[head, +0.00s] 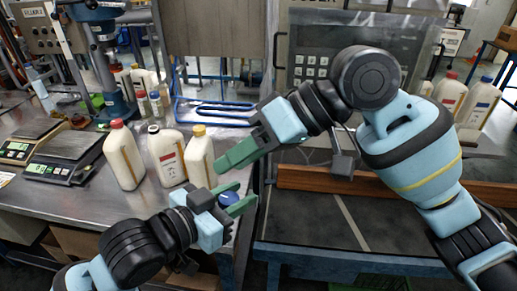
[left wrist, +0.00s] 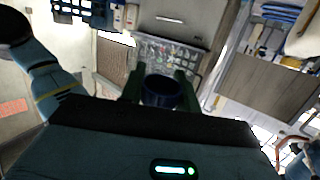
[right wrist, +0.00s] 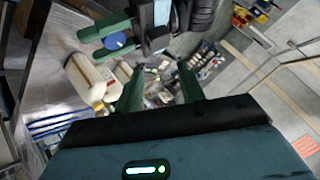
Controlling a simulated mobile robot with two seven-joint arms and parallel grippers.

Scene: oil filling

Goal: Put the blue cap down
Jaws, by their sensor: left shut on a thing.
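The blue cap (head: 228,198) is between the green fingers of my left gripper (head: 232,202), which is shut on it near the table's right edge. The cap also shows between the fingers in the left wrist view (left wrist: 162,92) and in the right wrist view (right wrist: 115,42). My right gripper (head: 238,157) is above and beside the left one, close to the yellow-capped bottle. Its fingers stand apart and empty in the right wrist view (right wrist: 160,85).
On the metal table (head: 105,200) stand a red-capped bottle (head: 124,158), a dark-topped bottle (head: 167,158) and a yellow-capped bottle (head: 200,160). Scales (head: 65,155) are at the left. The table's front left is clear. A conveyor (head: 350,220) with a wooden rail (head: 330,180) lies at right.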

